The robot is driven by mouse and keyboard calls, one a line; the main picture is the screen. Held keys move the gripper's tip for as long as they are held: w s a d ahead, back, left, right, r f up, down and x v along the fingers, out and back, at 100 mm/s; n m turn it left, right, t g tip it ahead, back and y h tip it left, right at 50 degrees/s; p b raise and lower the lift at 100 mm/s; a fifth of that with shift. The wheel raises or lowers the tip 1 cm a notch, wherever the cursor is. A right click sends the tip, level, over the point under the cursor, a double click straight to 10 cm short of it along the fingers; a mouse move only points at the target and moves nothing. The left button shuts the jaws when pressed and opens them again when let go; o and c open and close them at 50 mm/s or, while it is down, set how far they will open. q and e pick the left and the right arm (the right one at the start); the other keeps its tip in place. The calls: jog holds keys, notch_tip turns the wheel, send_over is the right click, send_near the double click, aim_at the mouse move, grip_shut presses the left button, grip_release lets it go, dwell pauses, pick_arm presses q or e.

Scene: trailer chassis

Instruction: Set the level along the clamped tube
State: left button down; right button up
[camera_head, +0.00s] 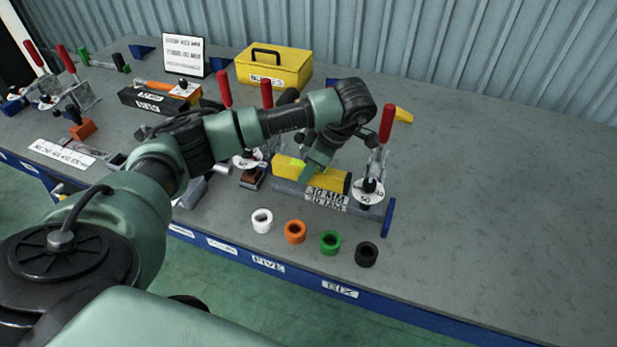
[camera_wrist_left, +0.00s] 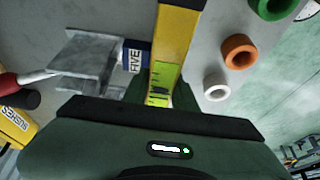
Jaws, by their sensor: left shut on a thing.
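The level is a yellow bar (camera_head: 333,178) with a bright green vial section. My left gripper (camera_head: 312,168) is shut on it near its middle. In the left wrist view the level (camera_wrist_left: 180,35) runs up and away from the gripper, its vial close to the gripper's body. In the head view the level lies lengthwise along the grey tube (camera_head: 288,187), just over or on it; I cannot tell whether they touch. A clamp with a red handle (camera_head: 386,124) and round white disc stands at the tube's right end. The gripper and arm hide the tube's far side. My right gripper is not in view.
White (camera_head: 262,220), orange (camera_head: 295,232), green (camera_head: 330,242) and black (camera_head: 367,254) rings stand along the front. A yellow box (camera_head: 274,70) and sign (camera_head: 184,55) stand behind. More red-handled clamps are at left. The table's right side is clear.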

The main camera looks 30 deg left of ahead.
pick_arm(q)
jog(key=shift+f+p, duration=0.65)
jog(key=shift+f, duration=1.1)
jog(key=c, duration=1.1)
grip_release()
jog(key=shift+d+r, duration=0.1)
jog(key=shift+r, duration=0.2)
jog(key=v, duration=1.1)
jog(key=shift+d+r, duration=0.1)
jog(key=shift+r, duration=0.1)
